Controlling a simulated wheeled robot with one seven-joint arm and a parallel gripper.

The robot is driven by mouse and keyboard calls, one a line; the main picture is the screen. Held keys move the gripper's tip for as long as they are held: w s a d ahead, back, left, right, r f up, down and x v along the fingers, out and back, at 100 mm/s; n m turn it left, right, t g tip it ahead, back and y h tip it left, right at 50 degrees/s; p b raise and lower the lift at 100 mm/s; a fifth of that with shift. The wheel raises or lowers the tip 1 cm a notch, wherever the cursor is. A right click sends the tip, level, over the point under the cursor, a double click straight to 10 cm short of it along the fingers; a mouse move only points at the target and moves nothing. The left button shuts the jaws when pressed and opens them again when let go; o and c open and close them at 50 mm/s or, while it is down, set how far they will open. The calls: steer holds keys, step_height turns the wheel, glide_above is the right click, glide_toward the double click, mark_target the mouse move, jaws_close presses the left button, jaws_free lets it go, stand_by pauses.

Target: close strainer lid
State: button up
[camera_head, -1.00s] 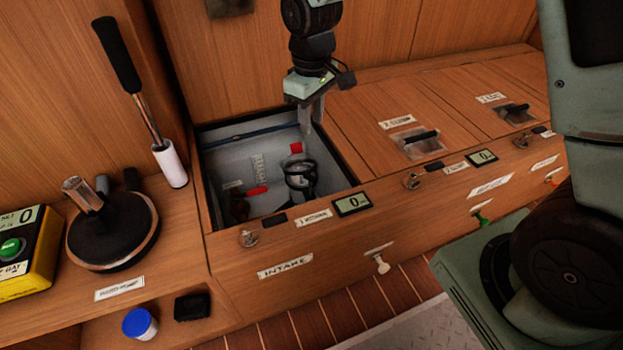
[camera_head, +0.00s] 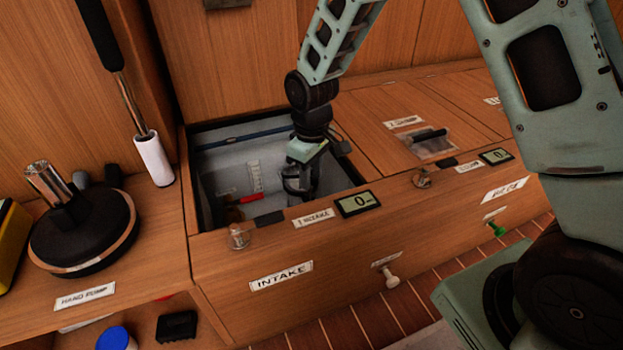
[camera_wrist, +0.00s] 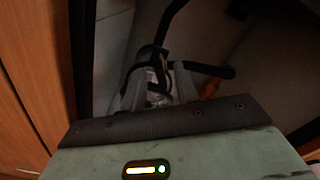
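The strainer (camera_wrist: 153,78) shows in the wrist view as a clear body with black fittings and dark hoses, inside the open intake bin. In the head view my gripper (camera_head: 300,186) reaches down into this bin and hides most of the strainer. In the wrist view the two grey fingers of my gripper (camera_wrist: 158,88) are apart, one on each side of the strainer's top. I cannot tell whether they press on it. The position of the lid is not clear, as the fingers and black fittings overlap it.
A hand pump (camera_head: 85,225) stands on the left counter. Closed hatches (camera_head: 385,130) lie to the right.

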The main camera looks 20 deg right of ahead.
steer(key=shift+f, duration=0.1)
jaws_close()
steer(key=shift+p, duration=0.6)
steer(key=n+p, duration=0.2)
steer(key=p, duration=0.1)
steer(key=shift+r, duration=0.35)
steer(key=n+p, duration=0.2)
steer(key=p, duration=0.2)
steer(key=shift+d+n+p, duration=0.1)
steer(key=shift+n+p, duration=0.25)
steer(key=shift+n, duration=0.05)
steer(key=n+p, duration=0.4)
steer(key=p, duration=0.1)
steer(key=shift+f, duration=0.1)
steer(key=shift+w+f+n+p, duration=0.1)
steer(key=shift+f+n+p, duration=0.1)
steer(key=shift+n+p, duration=1.15)
